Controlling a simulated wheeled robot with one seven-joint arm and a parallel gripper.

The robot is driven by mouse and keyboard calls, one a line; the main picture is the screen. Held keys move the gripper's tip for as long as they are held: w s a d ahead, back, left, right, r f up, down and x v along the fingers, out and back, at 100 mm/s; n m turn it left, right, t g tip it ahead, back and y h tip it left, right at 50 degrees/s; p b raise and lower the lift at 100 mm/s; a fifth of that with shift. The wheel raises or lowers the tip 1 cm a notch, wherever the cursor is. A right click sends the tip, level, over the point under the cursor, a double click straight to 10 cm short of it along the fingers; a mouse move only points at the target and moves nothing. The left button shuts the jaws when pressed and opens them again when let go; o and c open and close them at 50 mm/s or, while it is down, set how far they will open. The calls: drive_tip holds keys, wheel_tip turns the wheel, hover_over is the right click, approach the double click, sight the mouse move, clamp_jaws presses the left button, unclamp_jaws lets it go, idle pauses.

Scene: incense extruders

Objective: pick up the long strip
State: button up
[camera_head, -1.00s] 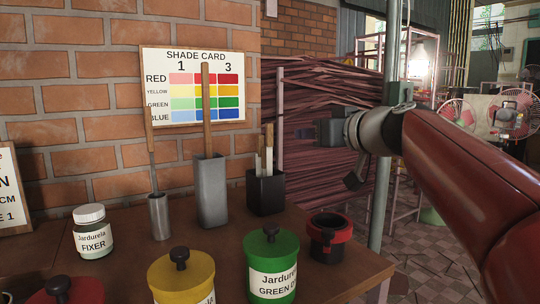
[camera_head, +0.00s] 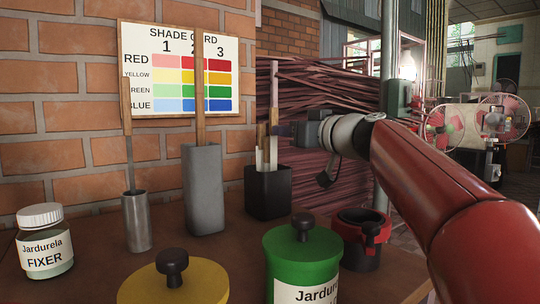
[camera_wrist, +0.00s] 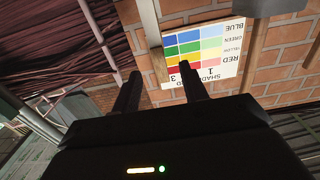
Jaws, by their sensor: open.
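The long strip (camera_head: 200,75) is a tall wooden piece standing upright in a tall grey container (camera_head: 204,190), in front of the shade card. My gripper (camera_head: 284,130) is right of it, above the black box, and apart from it. In the wrist view, which is upside down, my open, empty gripper (camera_wrist: 160,88) points toward the wall and card. A wooden strip (camera_wrist: 258,45) right of the card there seems to be the long strip.
Shorter strips stand in the black box (camera_head: 268,192) below my gripper. A metal cylinder (camera_head: 136,222) holds a thin stick on the left. The shade card (camera_head: 180,72) is on the brick wall. A fixer jar (camera_head: 44,240), green pot (camera_head: 303,262) and yellow pot (camera_head: 172,284) stand nearer.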

sight(273, 111)
drive_tip(key=p+x, duration=0.2)
drive_tip(key=x, duration=0.5)
drive_tip(key=shift+w+p, duration=0.3)
drive_tip(key=shift+p, duration=0.1)
clamp_jaws()
